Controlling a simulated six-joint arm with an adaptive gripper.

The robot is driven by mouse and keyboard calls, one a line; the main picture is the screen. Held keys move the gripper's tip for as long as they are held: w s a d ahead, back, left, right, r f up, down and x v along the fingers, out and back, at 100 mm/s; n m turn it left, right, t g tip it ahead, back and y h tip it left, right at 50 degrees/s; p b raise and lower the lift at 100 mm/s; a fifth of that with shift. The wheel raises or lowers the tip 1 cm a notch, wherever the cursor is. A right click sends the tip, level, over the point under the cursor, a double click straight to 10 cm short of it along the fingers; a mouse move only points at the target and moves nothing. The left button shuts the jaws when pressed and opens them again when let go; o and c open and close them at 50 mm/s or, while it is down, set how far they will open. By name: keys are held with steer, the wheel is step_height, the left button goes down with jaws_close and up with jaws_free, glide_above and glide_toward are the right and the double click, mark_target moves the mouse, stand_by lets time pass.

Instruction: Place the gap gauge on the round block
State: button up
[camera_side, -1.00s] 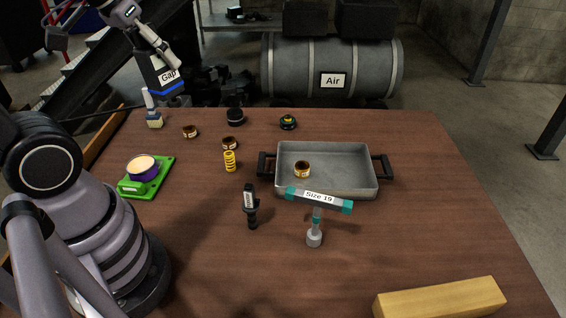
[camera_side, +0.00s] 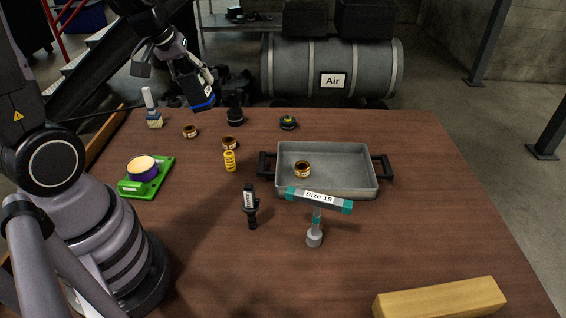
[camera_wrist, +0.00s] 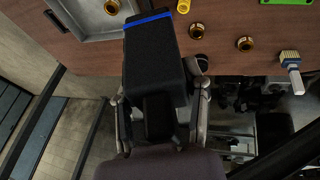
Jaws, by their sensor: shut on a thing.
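No thing is plainly marked as the round block. Round candidates are a purple, cream-topped cylinder (camera_side: 142,167) on a green plate, a black round piece (camera_side: 235,117) and a low black-and-yellow puck (camera_side: 288,123).
Brass rings (camera_side: 190,131) and a yellow spring (camera_side: 229,161) lie nearby. A brush (camera_side: 152,114) stands at the far left. A grey tray (camera_side: 340,190), a black hand tool (camera_side: 251,207), a Size 19 tool (camera_side: 314,238) and a wooden bar (camera_side: 440,300) occupy other spots. The front middle is clear.

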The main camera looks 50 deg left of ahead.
steer(key=w+d+f+m+g+h, duration=0.1)
steer(key=w+d+f+m+h, duration=0.15)
steer(key=w+m, duration=0.3)
steer(key=w+d+f+m+h, duration=0.1)
steer(key=w+d+f+m, duration=0.25)
steer(key=w, duration=0.35)
steer(key=a+f+y, duration=0.2)
steer(key=a+y, duration=0.1)
steer(key=a, duration=1.9)
glide_above(236, 111)
steer(key=shift+t, duration=0.3)
steer(key=f, duration=1)
steer(key=shift+w+f, duration=0.2)
steer(key=shift+f, duration=1.4)
steer(key=shift+f, duration=0.2)
steer(key=o, duration=1.2)
steer(key=shift+s, duration=0.1)
